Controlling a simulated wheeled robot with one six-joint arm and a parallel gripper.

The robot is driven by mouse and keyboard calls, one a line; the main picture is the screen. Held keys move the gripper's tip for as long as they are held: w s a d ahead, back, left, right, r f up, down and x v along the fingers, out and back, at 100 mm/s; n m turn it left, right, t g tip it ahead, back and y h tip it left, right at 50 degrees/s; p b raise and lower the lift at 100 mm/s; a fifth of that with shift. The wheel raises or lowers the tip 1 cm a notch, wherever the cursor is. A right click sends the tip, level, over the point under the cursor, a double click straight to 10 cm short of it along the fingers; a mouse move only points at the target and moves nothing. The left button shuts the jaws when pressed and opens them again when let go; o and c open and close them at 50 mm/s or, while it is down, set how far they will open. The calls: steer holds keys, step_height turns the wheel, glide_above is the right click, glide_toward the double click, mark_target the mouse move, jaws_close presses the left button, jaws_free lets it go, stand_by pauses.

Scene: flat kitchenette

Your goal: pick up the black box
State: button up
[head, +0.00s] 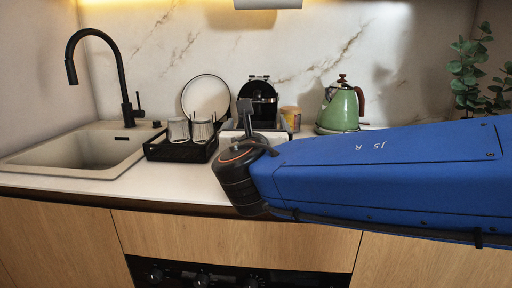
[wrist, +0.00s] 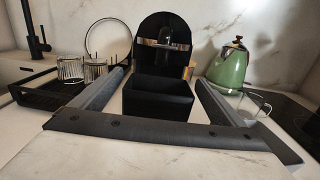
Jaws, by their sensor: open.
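The black box (wrist: 158,101) stands upright on the counter, in the middle of the wrist view. My gripper (wrist: 160,80) is open, with one grey finger on the left of the box and one on the right. Gaps seem to show beside the box, and nothing is held. I cannot tell how far the fingers reach along its sides.
A black dish rack (head: 181,148) with glasses (head: 202,130) and a plate (head: 206,94) stands close left. A green kettle (head: 340,110) and an orange-brown jar (head: 291,116) stand to the right. The sink (head: 79,150) and black tap (head: 103,55) are further left. A marble wall closes the back.

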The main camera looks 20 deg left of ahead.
mark_target(256, 122)
steer(key=x, duration=0.4)
steer(key=shift+w+a, duration=0.1)
steer(key=c, duration=1.6)
steer(key=shift+o, duration=0.2)
steer(key=shift+r, duration=0.1)
steer(key=shift+r, duration=0.1)
